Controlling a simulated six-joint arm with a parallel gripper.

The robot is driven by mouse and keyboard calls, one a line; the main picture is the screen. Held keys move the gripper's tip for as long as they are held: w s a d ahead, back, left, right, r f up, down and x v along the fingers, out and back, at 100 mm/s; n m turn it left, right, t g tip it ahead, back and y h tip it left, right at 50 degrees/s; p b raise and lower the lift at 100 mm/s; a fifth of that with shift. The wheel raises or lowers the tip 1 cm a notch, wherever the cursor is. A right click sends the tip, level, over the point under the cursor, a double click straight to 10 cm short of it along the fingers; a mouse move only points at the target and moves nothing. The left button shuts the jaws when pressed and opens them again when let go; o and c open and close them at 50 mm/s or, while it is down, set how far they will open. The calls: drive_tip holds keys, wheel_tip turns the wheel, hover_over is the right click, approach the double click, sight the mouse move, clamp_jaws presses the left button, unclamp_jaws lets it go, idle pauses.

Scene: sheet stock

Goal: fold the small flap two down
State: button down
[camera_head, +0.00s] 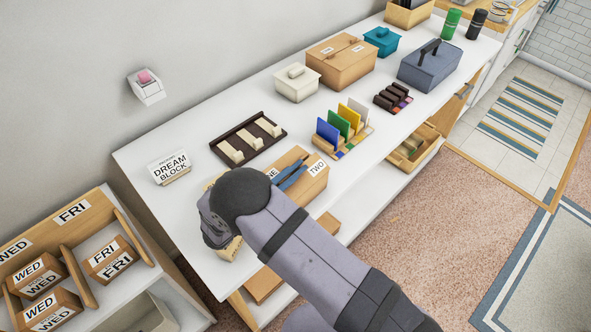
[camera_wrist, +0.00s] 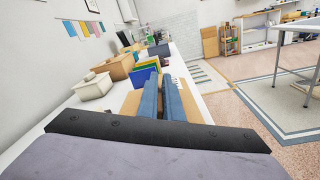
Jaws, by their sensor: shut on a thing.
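A tan cardboard box (camera_head: 310,187) lies on the white worktop in the head view. Its top carries the labels TWO (camera_head: 318,167) and ONE (camera_head: 272,173), the latter partly covered by my arm. My gripper (camera_head: 292,174) has its blue fingers over the box, between the labels. In the wrist view the fingers (camera_wrist: 161,92) lie close together, with tan board (camera_wrist: 131,103) beside the left one. My gripper is shut on a thin part of the box, apparently small flap two; the grip itself is mostly hidden.
Coloured upright cards (camera_head: 340,125) in a wooden holder stand just beyond the box. Lidded boxes, including a cream one (camera_head: 297,84), stand farther back. The worktop's front edge is close.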

drive_tip(key=shift+w+a+f+n+b, duration=0.2)
drive_tip(key=shift+f+n+b, duration=0.45)
drive_tip(key=shift+n+b, duration=0.3)
drive_tip(key=shift+w+a+f+n, duration=0.1)
drive_tip(key=shift+a+f+n, duration=0.05)
drive_tip(key=shift+n, duration=0.7)
drive_tip(key=c, duration=1.9)
unclamp_jaws()
drive_tip(key=b+v, duration=0.3)
drive_tip(key=v, duration=0.3)
drive_tip(key=shift+a+f, duration=0.1)
drive_tip(key=shift+s+a+b, duration=0.3)
drive_tip(key=shift+s+a, duration=0.05)
drive_tip(key=shift+s, duration=0.15)
